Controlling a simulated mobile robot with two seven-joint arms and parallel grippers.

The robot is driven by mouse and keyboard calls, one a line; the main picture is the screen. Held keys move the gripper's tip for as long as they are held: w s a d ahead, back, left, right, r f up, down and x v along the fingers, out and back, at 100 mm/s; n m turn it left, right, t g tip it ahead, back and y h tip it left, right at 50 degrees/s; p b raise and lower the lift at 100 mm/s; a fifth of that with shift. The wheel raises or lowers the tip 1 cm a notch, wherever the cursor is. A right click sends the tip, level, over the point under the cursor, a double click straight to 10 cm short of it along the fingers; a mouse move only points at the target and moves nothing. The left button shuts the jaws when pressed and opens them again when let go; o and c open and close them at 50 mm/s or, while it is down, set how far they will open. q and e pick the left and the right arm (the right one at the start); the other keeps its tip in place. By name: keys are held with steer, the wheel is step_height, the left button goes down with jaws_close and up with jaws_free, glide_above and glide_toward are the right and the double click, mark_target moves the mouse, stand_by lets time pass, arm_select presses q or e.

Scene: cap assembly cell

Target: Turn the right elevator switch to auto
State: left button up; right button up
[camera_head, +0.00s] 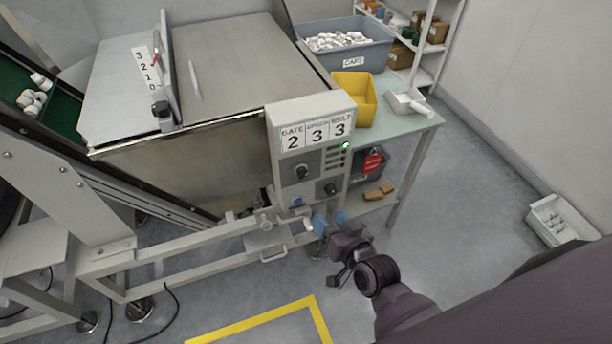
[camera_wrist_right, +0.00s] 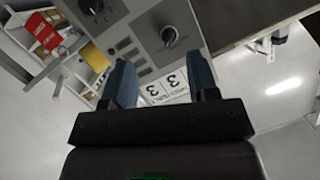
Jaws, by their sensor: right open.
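A grey control panel (camera_head: 285,220) stands at the front of the machine. It has two black rotary switches: an upper left one (camera_head: 302,171) and a lower right one (camera_head: 331,188). Their labels are too small to read. My right gripper (camera_head: 328,222), with blue fingers, is open and empty, just below the panel and apart from both switches. In the right wrist view the panel appears upside down; the upper left switch (camera_wrist_right: 170,37) shows beyond the open fingers (camera_wrist_right: 163,78), and the lower right switch (camera_wrist_right: 92,5) is cut by the top edge. My left gripper is not in view.
A table (camera_head: 400,132) to the right holds a yellow bin (camera_head: 355,98) and a grey caps bin (camera_head: 345,50). A frame rail with a handle (camera_head: 272,255) runs below the panel.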

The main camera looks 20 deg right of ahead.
mark_target(307, 173)
steer(key=w+m+t, duration=0.1)
steer(key=w+m, duration=0.1)
steer(key=w, duration=0.2)
steer(key=w+r+m+t+h, duration=0.1)
steer(key=w+m, duration=0.1)
steer(key=w, duration=0.3)
steer(key=w+a+m+t, duration=0.1)
steer(key=w+m, duration=0.1)
steer(key=w, duration=0.2)
steer(key=shift+w+r+h+b, duration=0.3)
steer(key=shift+r+h+b, duration=0.05)
steer(key=shift+r+h, duration=0.05)
steer(key=c, duration=0.9)
